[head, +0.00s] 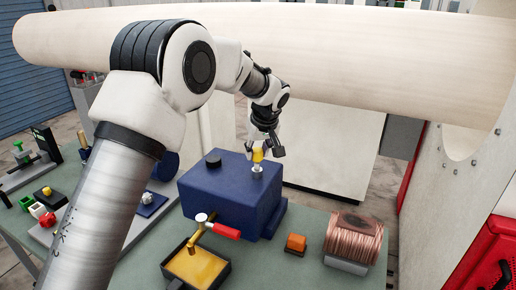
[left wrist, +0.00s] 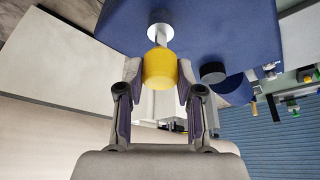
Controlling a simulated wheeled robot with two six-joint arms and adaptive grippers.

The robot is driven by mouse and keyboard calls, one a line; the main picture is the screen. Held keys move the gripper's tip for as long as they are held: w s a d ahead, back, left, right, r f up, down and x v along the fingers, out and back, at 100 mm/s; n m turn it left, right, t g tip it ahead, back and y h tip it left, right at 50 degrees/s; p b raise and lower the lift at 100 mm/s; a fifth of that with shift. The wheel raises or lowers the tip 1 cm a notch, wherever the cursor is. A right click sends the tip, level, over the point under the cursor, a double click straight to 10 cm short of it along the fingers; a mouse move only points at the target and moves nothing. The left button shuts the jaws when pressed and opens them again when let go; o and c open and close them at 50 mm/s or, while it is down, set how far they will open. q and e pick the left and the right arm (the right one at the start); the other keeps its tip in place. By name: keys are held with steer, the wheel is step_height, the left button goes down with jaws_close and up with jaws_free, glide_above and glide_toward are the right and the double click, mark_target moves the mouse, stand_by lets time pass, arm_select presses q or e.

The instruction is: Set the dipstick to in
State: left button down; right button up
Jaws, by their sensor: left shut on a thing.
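The dipstick has a yellow handle (head: 257,155), which also shows large in the left wrist view (left wrist: 160,70). It stands over a pale metal collar (head: 257,170) on top of a dark blue housing (head: 222,201). In the left wrist view a short piece of stem shows between the handle and the collar (left wrist: 159,31). How deep the stem sits inside the housing is hidden. My left gripper (head: 265,149) comes from above and is shut on the yellow handle, with a finger on each side. My right gripper is not in view.
A black round cap (head: 213,160) sits on the housing beside the dipstick. In front are a red-handled valve (head: 226,231), a tray of yellow liquid (head: 198,266), an orange block (head: 296,243) and a copper spool (head: 354,237). A large pale cylinder (head: 400,50) spans the back.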

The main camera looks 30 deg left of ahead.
arm_select(q)
steer(key=c, duration=0.7)
jaws_free()
steer(key=shift+w+a+r, duration=0.1)
steer(key=shift+w+a, duration=0.1)
steer(key=shift+a, duration=0.05)
steer(key=v, duration=1.1)
steer(key=shift+r, duration=0.3)
